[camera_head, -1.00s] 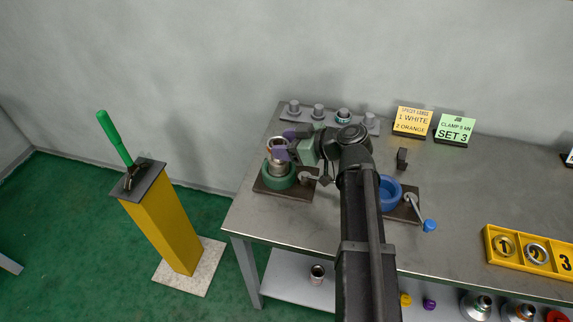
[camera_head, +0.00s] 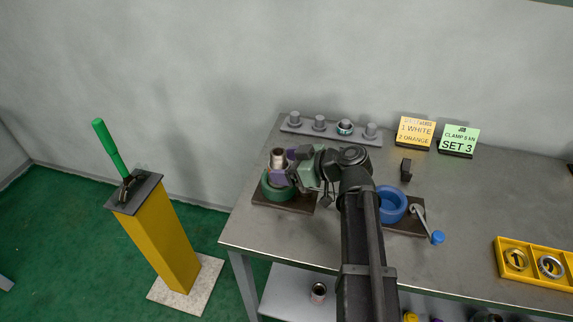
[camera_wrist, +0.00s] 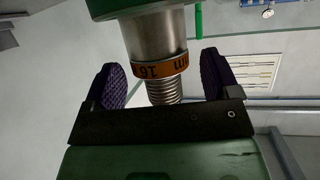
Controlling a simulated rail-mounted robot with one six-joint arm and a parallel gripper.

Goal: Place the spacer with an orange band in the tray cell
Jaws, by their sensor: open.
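A metal cylindrical part (camera_wrist: 156,42) with an orange band (camera_wrist: 160,68) and a threaded end stands between my fingers in the wrist view. The band bears dark lettering. In the head view the metal part (camera_head: 278,157) stands upright in the green round vise (camera_head: 275,192). My gripper (camera_wrist: 160,85) is open, with a purple-padded finger on each side and gaps to the part. In the head view my gripper (camera_head: 291,160) is at the vise, partly hidden by my arm. The yellow tray (camera_head: 534,271) is at the right, cut by the picture edge; rings lie in cells 1 and 2.
A blue vise (camera_head: 391,207) with a blue-knobbed handle is right of my arm. A grey peg rack (camera_head: 331,131) is behind. Sign cards (camera_head: 416,132) stand at the back. A green lever (camera_head: 110,146) stands on a yellow post. The table between blue vise and tray is clear.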

